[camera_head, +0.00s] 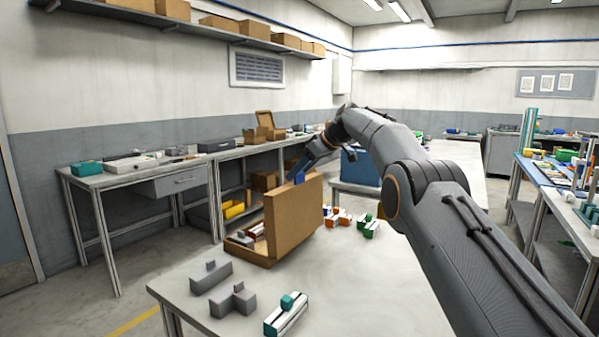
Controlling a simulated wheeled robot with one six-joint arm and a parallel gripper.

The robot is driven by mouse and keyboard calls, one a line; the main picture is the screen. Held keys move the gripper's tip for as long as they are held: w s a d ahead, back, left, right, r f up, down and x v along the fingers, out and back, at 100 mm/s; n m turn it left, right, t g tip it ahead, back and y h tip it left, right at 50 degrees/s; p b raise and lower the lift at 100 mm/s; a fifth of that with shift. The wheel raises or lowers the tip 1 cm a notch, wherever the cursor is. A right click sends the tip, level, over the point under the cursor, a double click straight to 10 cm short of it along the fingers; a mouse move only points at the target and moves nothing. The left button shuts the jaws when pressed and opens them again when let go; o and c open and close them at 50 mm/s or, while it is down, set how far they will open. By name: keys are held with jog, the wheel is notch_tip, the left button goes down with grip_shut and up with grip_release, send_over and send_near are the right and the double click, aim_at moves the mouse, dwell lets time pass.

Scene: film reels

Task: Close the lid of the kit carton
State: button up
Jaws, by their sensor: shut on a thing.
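The kit carton (262,258) is an open brown cardboard box near the back left of the front table. Its lid (295,218) stands raised, roughly upright, along the carton's right side. Grey and red-and-white parts (248,238) show inside the carton. My gripper (300,175) reaches from the right over the back and is shut on the lid at its top edge, where a small blue piece shows. The fingertips are small and partly hidden behind the lid.
Grey blocks (211,277) and a green-and-white part (286,315) lie on the front table (350,290). Orange-and-white parts (336,217) and green-and-white parts (368,227) lie right of the lid. A blue bin (360,168) stands behind. The table's front middle is clear.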

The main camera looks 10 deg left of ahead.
jog(key=shift+a+f, duration=0.1)
jog(key=shift+a, duration=0.2)
dwell(0.4)
jog(key=o, duration=1.5)
jog(key=shift+d, duration=0.1)
jog(key=shift+r, duration=0.2)
jog(key=b+v, duration=0.2)
jog(key=v, duration=0.5)
jog(key=shift+d+r, duration=0.2)
jog(key=shift+d, duration=0.05)
